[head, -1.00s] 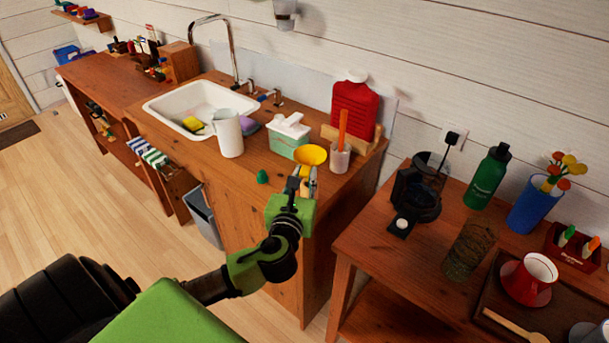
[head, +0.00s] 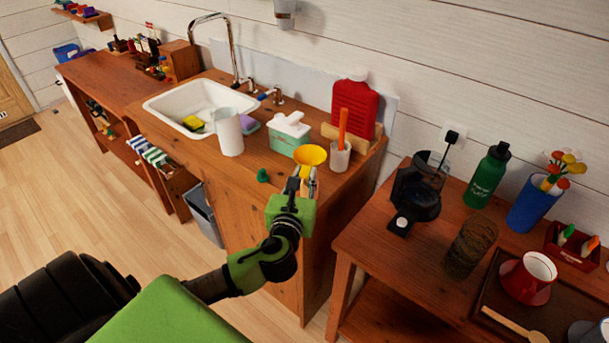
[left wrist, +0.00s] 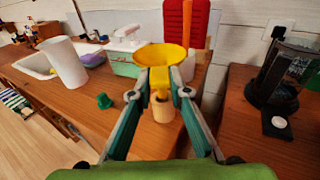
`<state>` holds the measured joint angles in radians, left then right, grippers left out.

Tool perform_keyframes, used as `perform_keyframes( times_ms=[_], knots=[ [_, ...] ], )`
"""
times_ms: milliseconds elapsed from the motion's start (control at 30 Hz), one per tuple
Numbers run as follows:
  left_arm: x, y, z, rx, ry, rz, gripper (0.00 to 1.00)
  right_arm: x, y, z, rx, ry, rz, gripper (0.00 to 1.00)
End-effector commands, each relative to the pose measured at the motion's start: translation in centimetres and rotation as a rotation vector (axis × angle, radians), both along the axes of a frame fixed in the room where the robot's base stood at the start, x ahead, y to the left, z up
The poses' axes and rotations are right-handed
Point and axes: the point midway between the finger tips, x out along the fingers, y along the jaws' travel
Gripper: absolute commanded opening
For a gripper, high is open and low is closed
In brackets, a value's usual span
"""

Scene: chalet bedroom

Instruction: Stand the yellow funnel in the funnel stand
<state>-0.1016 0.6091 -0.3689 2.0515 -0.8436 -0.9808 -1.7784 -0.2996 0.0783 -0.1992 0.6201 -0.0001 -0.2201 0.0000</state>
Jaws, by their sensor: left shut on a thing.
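My left gripper (head: 304,180) is shut on the yellow funnel (head: 311,155) near the front right corner of the wooden sink counter. The funnel is upright, wide mouth up, and it also shows in the left wrist view (left wrist: 162,56) between the fingertips. A small tan cylinder (left wrist: 164,112) shows under the funnel's spout, between the fingers. It may be the funnel stand; the fingers partly hide it, and I cannot tell whether the spout is in it or above it. My right gripper is not in view.
A green knobbed piece (head: 263,175) lies left of the gripper. A white cup with an orange utensil (head: 340,158), a green and white box (head: 289,137), a white pitcher (head: 229,135) and a red bottle (head: 353,108) stand behind. A lower side table (head: 375,248) is to the right.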

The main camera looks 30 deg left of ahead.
Motion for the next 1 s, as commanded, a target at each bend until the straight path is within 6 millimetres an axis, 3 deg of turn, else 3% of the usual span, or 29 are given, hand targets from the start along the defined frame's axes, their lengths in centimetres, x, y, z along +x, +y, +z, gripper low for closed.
perform_keyframes(
  times_ms=[1000],
  knots=[
    [0.0,0.0,-3.2,0.000,0.001,-0.001,0.03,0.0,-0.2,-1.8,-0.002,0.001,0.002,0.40]
  ],
)
